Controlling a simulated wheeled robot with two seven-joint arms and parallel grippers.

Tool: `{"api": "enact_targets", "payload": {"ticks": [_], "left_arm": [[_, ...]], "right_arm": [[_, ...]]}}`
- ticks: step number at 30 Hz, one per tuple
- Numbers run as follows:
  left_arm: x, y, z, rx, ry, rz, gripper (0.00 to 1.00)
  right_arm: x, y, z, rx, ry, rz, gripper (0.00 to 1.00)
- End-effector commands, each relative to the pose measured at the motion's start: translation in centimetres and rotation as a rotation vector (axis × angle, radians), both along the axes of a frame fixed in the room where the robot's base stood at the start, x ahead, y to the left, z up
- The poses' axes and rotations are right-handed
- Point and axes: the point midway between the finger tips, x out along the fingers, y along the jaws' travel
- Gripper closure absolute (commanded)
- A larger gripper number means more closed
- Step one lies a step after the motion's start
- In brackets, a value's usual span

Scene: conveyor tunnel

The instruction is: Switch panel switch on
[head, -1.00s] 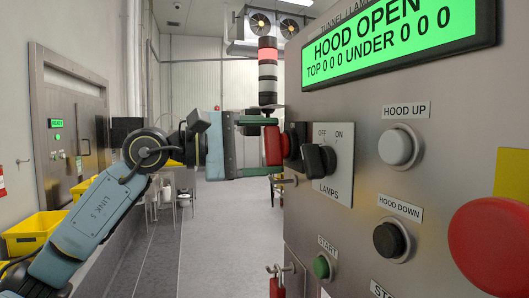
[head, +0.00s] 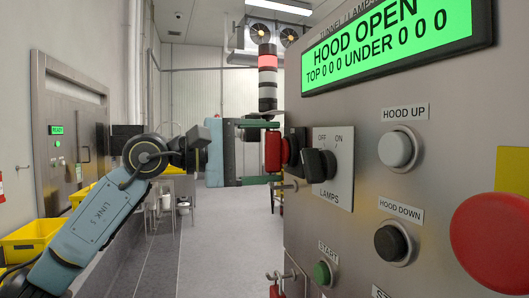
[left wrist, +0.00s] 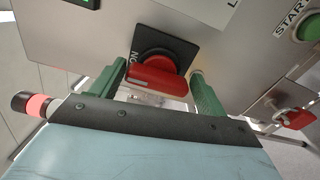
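A red rotary handle (head: 273,151) sits on a black plate on the side face of the steel control panel (head: 440,120). In the left wrist view the red handle (left wrist: 158,79) lies crosswise, and the black plate carries the letters ON. My left gripper (head: 263,152) is at this handle, with one green finger above and one below it. In the left wrist view the fingers stand on either side of the handle with small gaps, so the gripper looks open. A black LAMPS knob (head: 320,164), marked OFF and ON, is on the panel front. My right gripper is out of view.
The front also has a HOOD UP button (head: 397,149), a HOOD DOWN button (head: 392,242), a green START button (head: 322,273) and a large red button (head: 498,243). The green display (head: 390,45) reads HOOD OPEN. Yellow bins (head: 35,240) stand at left; the aisle floor is clear.

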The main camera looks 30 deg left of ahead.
Motion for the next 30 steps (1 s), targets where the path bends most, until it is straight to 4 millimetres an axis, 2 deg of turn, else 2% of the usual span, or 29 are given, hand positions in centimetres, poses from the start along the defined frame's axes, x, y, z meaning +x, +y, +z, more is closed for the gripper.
{"api": "enact_targets", "payload": {"ticks": [1, 3, 17, 30], "left_arm": [[0.0, 0.0, 0.0, 0.000, 0.000, 0.000, 0.18], [0.0, 0.0, 0.0, 0.000, 0.000, 0.000, 0.09], [0.0, 0.0, 0.1, -0.036, 0.032, 0.000, 0.09], [0.1, 0.1, 0.6, -0.410, 0.351, 0.000, 0.09]], "right_arm": [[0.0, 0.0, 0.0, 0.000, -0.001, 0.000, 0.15], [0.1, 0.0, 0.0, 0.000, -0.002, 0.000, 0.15], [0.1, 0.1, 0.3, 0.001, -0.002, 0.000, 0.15], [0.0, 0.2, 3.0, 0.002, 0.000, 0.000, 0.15]]}}
